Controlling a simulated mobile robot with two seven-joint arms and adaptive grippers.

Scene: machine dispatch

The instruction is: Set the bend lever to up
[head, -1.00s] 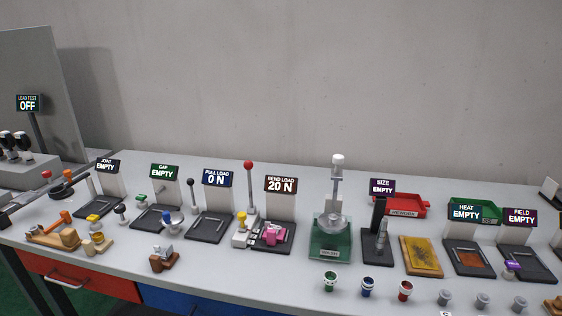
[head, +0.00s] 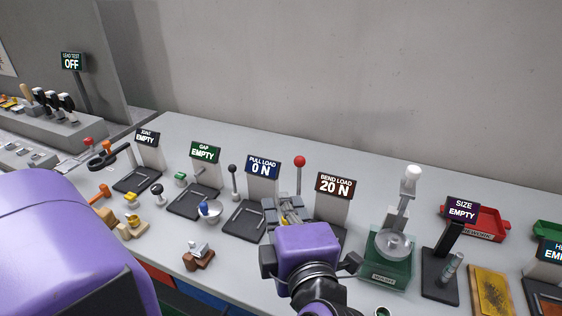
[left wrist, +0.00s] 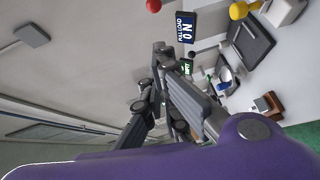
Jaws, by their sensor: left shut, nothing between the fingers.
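The bend lever shows as a red ball (head: 300,161) on a thin grey rod that stands upright beside the bend load sign (head: 335,186), which reads 20 N. My left gripper (head: 284,202) is shut and empty, in front of the lower part of the rod in the head view. It hides the lever's base and most of the bend load plate. I cannot tell whether it touches the rod. In the left wrist view, the red ball (left wrist: 153,5) is at the top edge, apart from the shut fingers (left wrist: 162,52). My right gripper is out of view.
The pull load station (head: 244,222) with its black-knobbed lever (head: 232,168) stands just left of my gripper. A green mount with a white-topped post (head: 389,262) stands to the right. A small brown block (head: 198,260) lies in front. The wall behind is bare.

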